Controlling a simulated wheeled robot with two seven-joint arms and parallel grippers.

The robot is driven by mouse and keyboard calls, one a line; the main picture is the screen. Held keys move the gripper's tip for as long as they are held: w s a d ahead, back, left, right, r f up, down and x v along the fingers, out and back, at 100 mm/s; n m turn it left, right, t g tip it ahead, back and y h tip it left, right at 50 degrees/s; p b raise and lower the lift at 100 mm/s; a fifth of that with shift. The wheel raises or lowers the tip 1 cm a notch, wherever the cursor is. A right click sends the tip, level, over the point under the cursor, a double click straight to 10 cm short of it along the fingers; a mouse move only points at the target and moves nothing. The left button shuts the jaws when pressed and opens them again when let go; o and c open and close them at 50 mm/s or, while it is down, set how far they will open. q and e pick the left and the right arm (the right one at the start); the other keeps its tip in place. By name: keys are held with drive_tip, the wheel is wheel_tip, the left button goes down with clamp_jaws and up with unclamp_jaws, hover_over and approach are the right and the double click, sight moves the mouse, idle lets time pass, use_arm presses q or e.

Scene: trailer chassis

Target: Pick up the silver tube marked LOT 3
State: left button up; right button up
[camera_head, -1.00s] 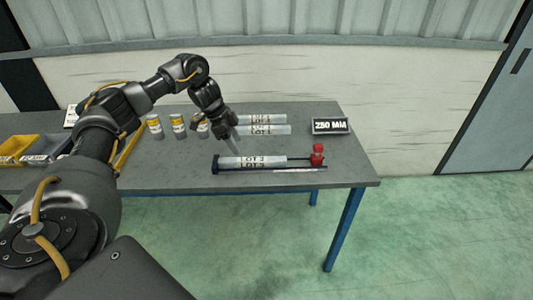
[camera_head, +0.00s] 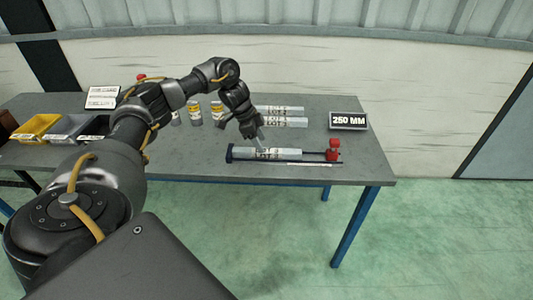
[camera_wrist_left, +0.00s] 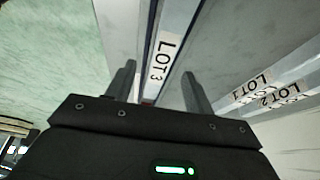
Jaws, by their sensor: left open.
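The silver tube marked LOT 3 (camera_head: 285,154) lies across a black fixture with a rod and a red knob (camera_head: 333,150) at its right end, near the table's front edge. It shows in the left wrist view (camera_wrist_left: 176,30) with its label readable between the fingers. My left gripper (camera_head: 261,146) is over the tube, pointing down. In the left wrist view its two fingers (camera_wrist_left: 158,80) are open on either side of the tube. I cannot tell how far down they reach. My right gripper is not in view.
Tubes marked LOT 1 and LOT 2 (camera_wrist_left: 268,90) lie behind, also in the head view (camera_head: 285,122). A "250 MM" sign (camera_head: 348,121) stands right. Yellow-labelled cans (camera_head: 194,114), a yellow bin (camera_head: 37,127) and a grey bin (camera_head: 72,128) are left. The grey tabletop (camera_head: 200,165) has bare room in front.

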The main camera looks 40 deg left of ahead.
sight(267, 150)
use_arm(q)
drive_tip(key=p+x, duration=0.1)
drive_tip(key=x, duration=0.3)
drive_tip(key=shift+w+d+f, duration=0.15)
drive_tip(key=shift+w, duration=0.05)
drive_tip(key=shift+c, duration=0.3)
clamp_jaws()
